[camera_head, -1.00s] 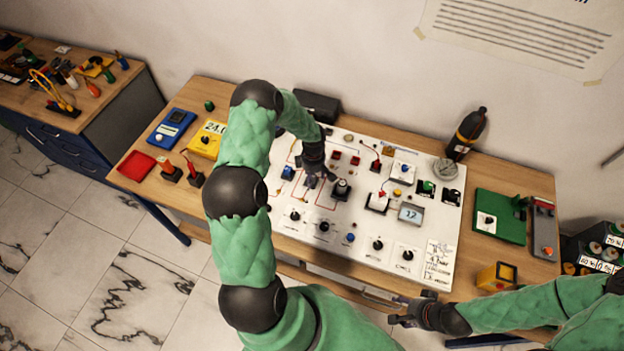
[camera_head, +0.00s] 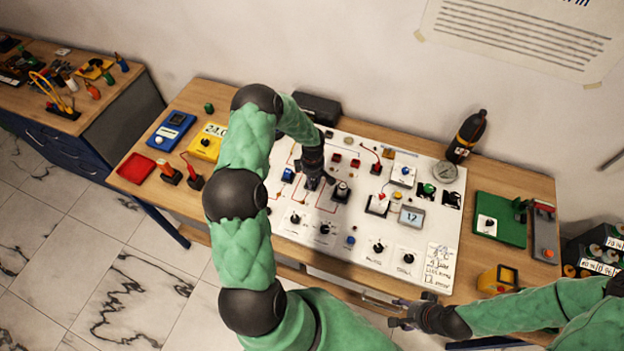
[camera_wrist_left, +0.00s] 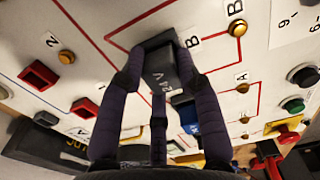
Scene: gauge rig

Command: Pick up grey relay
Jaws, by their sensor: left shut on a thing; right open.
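The grey relay (camera_wrist_left: 160,68), a dark grey block marked "24 V", is between the fingers of my left gripper (camera_wrist_left: 160,82) in the left wrist view. The fingers press on its two sides. In the head view my left gripper (camera_head: 312,180) points down at the left-middle part of the white board (camera_head: 392,258), and the relay cannot be made out there. I cannot tell whether the relay still touches the board. My right gripper (camera_head: 402,318) is open and empty, in front of the table's front edge.
A yellow meter (camera_head: 206,143) and a red tray (camera_head: 136,168) lie left of the board. A dark bottle (camera_head: 466,136) stands behind it.

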